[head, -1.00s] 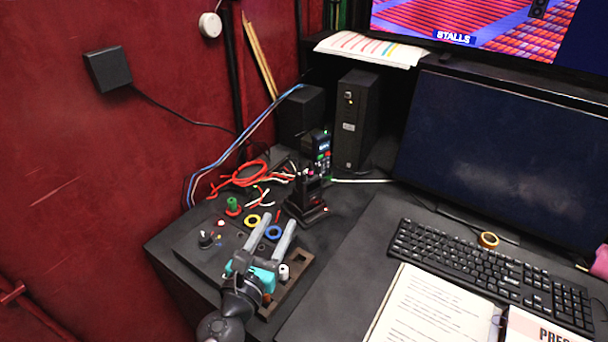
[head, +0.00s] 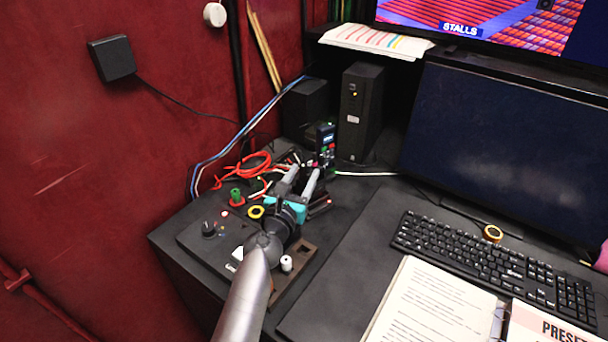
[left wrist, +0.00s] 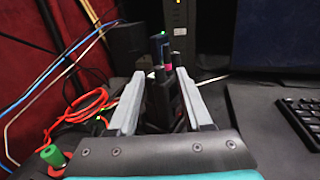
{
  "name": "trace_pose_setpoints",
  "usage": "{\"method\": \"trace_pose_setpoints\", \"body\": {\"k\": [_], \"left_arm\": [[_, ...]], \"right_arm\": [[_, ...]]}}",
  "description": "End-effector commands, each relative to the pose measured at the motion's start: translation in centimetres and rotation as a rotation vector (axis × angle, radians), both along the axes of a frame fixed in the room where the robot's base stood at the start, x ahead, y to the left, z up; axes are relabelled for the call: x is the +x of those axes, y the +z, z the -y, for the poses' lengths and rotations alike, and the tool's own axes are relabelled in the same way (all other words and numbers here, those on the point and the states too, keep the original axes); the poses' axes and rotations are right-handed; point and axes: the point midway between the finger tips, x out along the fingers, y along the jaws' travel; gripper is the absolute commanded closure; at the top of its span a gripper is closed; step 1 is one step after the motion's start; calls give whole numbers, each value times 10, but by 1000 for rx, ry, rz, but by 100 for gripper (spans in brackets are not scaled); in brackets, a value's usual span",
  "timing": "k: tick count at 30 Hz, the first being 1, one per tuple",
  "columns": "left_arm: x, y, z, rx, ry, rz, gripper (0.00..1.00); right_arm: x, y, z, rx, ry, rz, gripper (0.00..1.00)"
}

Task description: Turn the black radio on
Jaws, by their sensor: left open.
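The black radio (head: 326,138) stands upright on the desk, with a small lit screen and coloured buttons on its front. In the left wrist view, a dark upright device with a green light on top, probably the radio (left wrist: 159,46), shows beyond the fingertips. My left gripper (head: 303,173) is open, its two grey fingers pointing forward at the radio's lower part. It also shows in the left wrist view (left wrist: 160,76), with dark device parts between and beyond the fingers. The fingers and hand hide much of the black stand below the radio. Whether they touch anything, I cannot tell. My right gripper is not in view.
A black box (head: 359,112) stands behind the radio. Red cables (head: 245,168) and a green-knobbed part (head: 237,196) lie to the left. A control panel (head: 195,240) is nearer, and a keyboard (head: 490,262) and open binder (head: 430,305) are to the right.

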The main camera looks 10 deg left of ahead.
Motion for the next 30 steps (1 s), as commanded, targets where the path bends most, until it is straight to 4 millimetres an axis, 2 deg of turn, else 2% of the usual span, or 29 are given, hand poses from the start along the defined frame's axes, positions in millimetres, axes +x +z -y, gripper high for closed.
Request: {"method": "trace_pose_setpoints", "body": {"k": [4,14,27,30], "left_arm": [[8,0,1,1,-1,0,50],[10,0,1,1,0,-1,50],[10,0,1,1,0,0,100],[10,0,1,1,0,0,100]], "right_arm": [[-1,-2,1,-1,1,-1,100],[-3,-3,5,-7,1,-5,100],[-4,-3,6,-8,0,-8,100],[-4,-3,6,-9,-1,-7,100]]}}
